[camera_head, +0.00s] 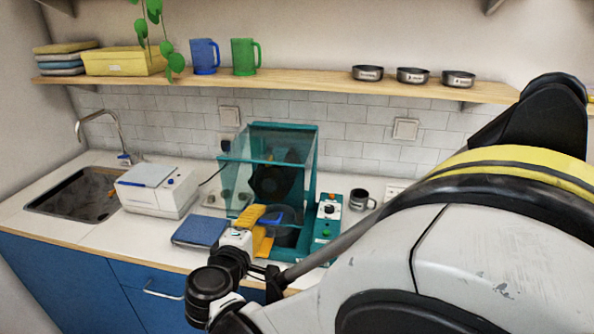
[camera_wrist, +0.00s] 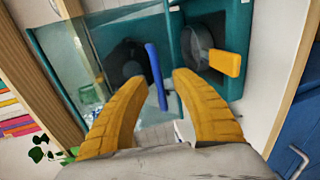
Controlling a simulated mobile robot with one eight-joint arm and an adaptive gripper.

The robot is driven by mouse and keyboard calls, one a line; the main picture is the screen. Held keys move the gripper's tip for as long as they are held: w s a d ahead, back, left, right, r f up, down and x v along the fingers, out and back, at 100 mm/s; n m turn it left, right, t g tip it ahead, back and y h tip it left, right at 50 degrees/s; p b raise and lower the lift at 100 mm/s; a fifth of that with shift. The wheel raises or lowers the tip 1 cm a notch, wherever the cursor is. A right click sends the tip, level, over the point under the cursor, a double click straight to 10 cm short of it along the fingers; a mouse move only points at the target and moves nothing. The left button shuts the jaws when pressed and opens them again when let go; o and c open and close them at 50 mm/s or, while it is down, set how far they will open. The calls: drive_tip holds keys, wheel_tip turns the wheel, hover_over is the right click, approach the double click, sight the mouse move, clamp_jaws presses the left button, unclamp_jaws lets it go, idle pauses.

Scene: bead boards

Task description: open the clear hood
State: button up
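The clear hood (camera_head: 238,178) is a see-through cover on the teal machine (camera_head: 309,190) on the counter. It appears to be down over the machine's front. In the wrist view its clear panel (camera_wrist: 108,52) is on the left. A blue bar handle (camera_wrist: 155,80) shows at the hood's edge, and as a small blue piece (camera_head: 271,218) in the head view. My gripper (camera_head: 262,228) has yellow fingers and is in front of the machine. In the wrist view my gripper (camera_wrist: 161,77) is open, with the handle between the fingertips. Contact cannot be told.
A blue pad (camera_head: 200,232) and a white box device (camera_head: 157,190) are left of the machine. A dark mug (camera_head: 361,199) stands to its right. A wooden shelf (camera_head: 300,85) with mugs and bowls runs above. In the wrist view a yellow lever (camera_wrist: 225,63) is right of my fingers.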

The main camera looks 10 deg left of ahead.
drive_tip(key=shift+w, duration=0.2)
clamp_jaws()
